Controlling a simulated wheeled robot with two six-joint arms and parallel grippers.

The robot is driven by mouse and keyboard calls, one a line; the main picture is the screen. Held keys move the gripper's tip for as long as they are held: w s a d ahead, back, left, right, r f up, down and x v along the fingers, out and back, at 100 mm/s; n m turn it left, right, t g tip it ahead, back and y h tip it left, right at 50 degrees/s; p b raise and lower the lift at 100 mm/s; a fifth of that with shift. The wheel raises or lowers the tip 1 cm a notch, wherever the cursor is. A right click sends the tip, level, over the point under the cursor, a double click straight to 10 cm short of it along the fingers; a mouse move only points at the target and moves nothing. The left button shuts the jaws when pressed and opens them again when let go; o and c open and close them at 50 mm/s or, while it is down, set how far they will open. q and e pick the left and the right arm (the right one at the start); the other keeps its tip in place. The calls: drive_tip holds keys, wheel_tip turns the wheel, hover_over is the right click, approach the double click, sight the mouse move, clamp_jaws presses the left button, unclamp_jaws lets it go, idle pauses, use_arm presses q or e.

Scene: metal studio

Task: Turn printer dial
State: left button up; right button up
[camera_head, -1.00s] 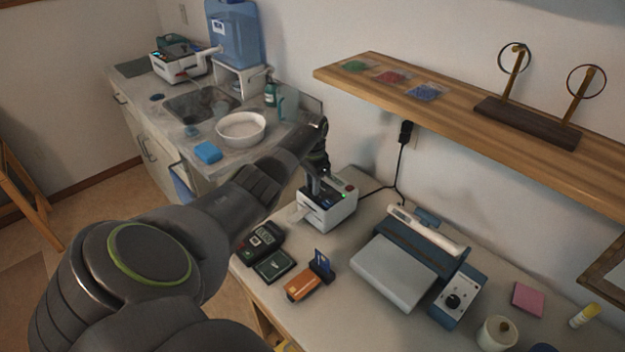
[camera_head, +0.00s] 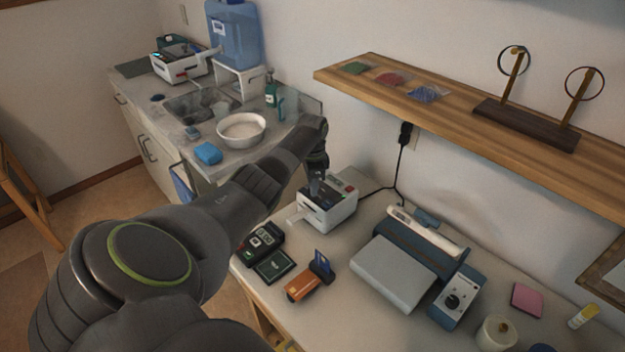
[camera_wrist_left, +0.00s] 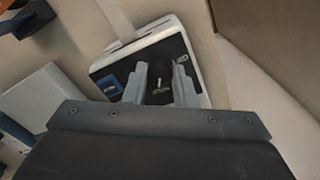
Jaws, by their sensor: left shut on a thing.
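The small white printer (camera_head: 340,216) stands at the back left of the near table, with a dark top and a pale paper strip at its front left. My left gripper (camera_head: 316,187) reaches down onto its top from above. In the left wrist view the printer's dark top panel (camera_wrist_left: 172,50) lies under the gripper (camera_wrist_left: 160,70). The two fingers are shut on the dial (camera_wrist_left: 159,86), a dark knob with a light mark, partly hidden between them. My right gripper is in neither view.
A card reader (camera_head: 262,240), a dark flat pad (camera_head: 275,266) and an orange card holder (camera_head: 302,287) lie in front of the printer. A blue-grey machine (camera_head: 395,272) stands to the right. A wooden shelf (camera_head: 450,118) overhangs the table's back. A cable runs up behind.

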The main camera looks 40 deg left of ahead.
use_arm(q)
drive_tip(key=shift+w+r, duration=0.15)
drive_tip(key=o, duration=1)
wheel_tip(320, 180, up, 17)
drive_tip(key=b, duration=0.2)
drive_tip(key=shift+r, duration=0.15)
